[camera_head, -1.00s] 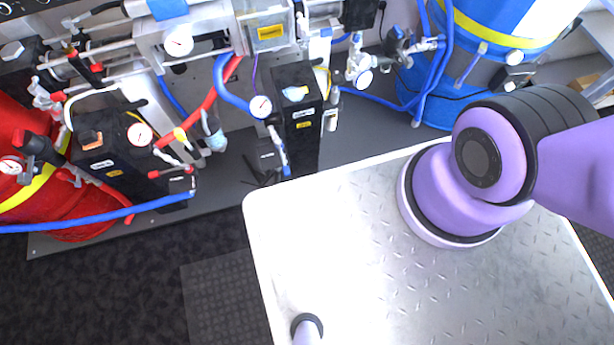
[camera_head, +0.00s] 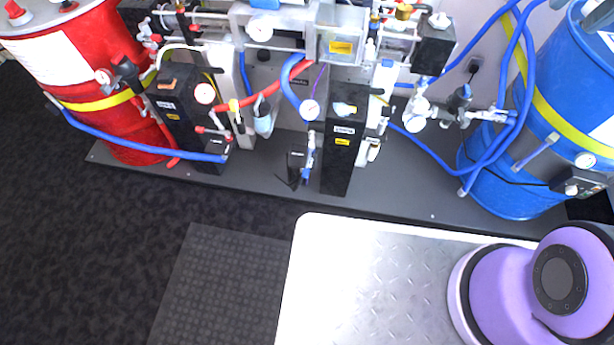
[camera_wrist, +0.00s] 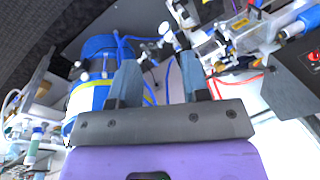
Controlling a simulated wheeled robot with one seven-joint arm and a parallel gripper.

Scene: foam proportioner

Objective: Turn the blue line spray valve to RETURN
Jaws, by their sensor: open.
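In the head view a blue hose (camera_head: 287,82) curves down the middle of the machine to a round gauge (camera_head: 309,110). Below that gauge hangs a small valve with a blue handle (camera_head: 309,158), beside the black pump block (camera_head: 343,150). I cannot tell for certain that this is the blue line spray valve, and its label is too small to read. My gripper (camera_wrist: 158,85) shows only in the wrist view. Its two fingers are apart with nothing between them. It is angled toward the machine and the blue drum (camera_wrist: 98,72), away from any contact that I can see.
The blue drum (camera_head: 535,125) stands at the right and a red drum (camera_head: 105,75) at the left. Hoses loop between the drums and the machine. A grey base shelf (camera_head: 400,178) runs below. Dark floor (camera_head: 110,235) lies open in front at left.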

